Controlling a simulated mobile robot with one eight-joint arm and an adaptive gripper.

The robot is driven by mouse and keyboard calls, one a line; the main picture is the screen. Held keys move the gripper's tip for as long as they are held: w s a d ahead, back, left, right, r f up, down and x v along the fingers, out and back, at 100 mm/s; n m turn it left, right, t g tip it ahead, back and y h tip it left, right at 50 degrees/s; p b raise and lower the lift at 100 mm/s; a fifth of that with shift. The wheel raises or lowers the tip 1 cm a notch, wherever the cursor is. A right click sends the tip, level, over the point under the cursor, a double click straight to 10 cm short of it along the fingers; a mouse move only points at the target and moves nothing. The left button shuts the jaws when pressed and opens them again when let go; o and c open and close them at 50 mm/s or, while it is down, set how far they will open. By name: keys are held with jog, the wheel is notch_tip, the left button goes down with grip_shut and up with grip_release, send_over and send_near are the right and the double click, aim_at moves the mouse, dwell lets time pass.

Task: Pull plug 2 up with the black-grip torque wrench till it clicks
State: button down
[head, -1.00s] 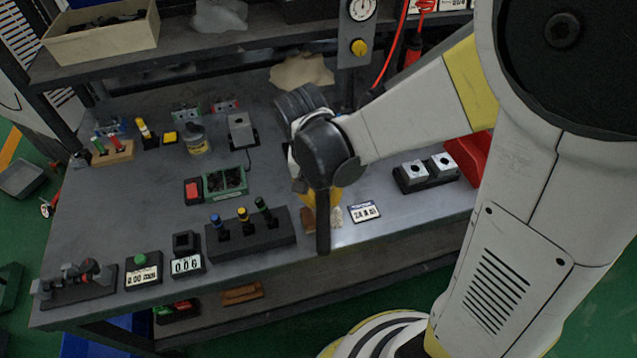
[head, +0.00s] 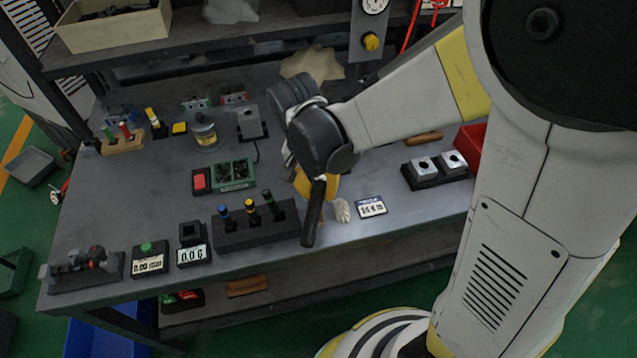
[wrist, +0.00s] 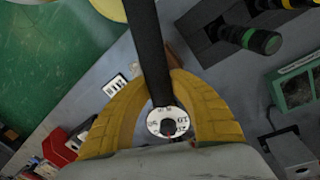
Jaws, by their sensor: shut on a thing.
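My gripper (head: 318,187) is over the front middle of the bench. Its yellow fingers (wrist: 165,88) are shut on the black-grip torque wrench (head: 313,215), whose dark bar hangs down and leans to the lower left. In the wrist view the black bar (wrist: 148,45) runs up from between the fingers, with a round white dial (wrist: 168,122) at its near end. Two silver blocks with dark holes, at left (head: 421,166) and right (head: 453,161), sit on a black base at the bench's right. I cannot tell which is plug 2.
A black rack (head: 255,230) with blue, yellow and green-topped tools stands left of the wrench. A label card (head: 371,206) lies to its right. Bare bench lies between card and blocks.

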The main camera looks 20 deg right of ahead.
jog(key=shift+w, duration=0.15)
jog(key=shift+w+a+m, duration=0.2)
jog(key=shift+a+m, duration=0.1)
jog(key=shift+a, duration=0.1)
jog(key=shift+s+d+n, duration=0.3)
jog(key=shift+d+n, duration=0.15)
jog(key=shift+d, duration=0.15)
jog(key=shift+s+d+n, duration=0.3)
jog(key=shift+d+n, duration=0.15)
jog(key=shift+d, duration=0.15)
jog(key=shift+r, duration=0.1)
notch_tip(320, 180, up, 8)
jog(key=p, duration=0.6)
jog(key=shift+f, duration=0.2)
